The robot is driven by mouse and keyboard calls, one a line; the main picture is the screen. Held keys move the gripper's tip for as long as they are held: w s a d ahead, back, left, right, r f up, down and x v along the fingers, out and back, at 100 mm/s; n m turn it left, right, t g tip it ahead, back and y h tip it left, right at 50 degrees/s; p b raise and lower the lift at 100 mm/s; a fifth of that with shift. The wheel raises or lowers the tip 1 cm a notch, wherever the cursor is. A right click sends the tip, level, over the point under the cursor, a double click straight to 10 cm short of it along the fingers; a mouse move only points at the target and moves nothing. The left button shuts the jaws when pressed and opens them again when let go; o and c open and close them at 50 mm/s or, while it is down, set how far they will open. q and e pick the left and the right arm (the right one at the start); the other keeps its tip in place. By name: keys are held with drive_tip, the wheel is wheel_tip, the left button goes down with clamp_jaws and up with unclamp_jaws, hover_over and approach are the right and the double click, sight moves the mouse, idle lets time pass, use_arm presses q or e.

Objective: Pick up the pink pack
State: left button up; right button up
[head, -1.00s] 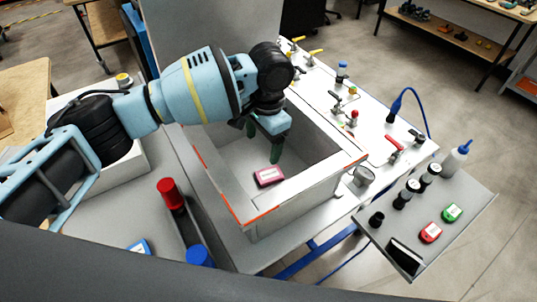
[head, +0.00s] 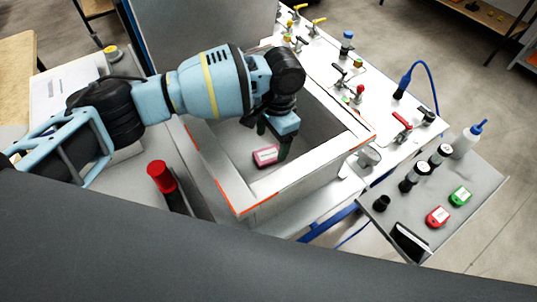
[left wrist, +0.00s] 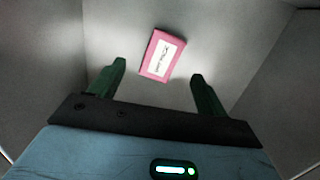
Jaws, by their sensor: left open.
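The pink pack (head: 265,155) with a white label lies on the floor of an open grey box (head: 236,196). My left gripper (head: 273,146) reaches down into this box, close to the pack. In the left wrist view the pack (left wrist: 162,54) lies slightly tilted, beyond the green fingertips and between their lines. The left gripper (left wrist: 158,72) is open, with nothing between its fingers. The pack looks apart from both fingers. My right gripper is in neither view.
The box walls (head: 325,158) stand close around the left gripper. A white bench with valves (head: 358,95) lies behind. A red cylinder (head: 161,176) stands left of the box.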

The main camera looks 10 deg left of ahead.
sight(268, 154)
use_arm(q)
drive_tip(key=shift+s+a+f, duration=0.1)
drive_tip(key=shift+a+f, duration=0.05)
drive_tip(key=shift+f, duration=1)
drive_tip(key=shift+s+a+f, duration=0.1)
drive_tip(key=shift+a+f, duration=0.05)
drive_tip(key=shift+f, duration=0.95)
drive_tip(key=c, duration=1.1)
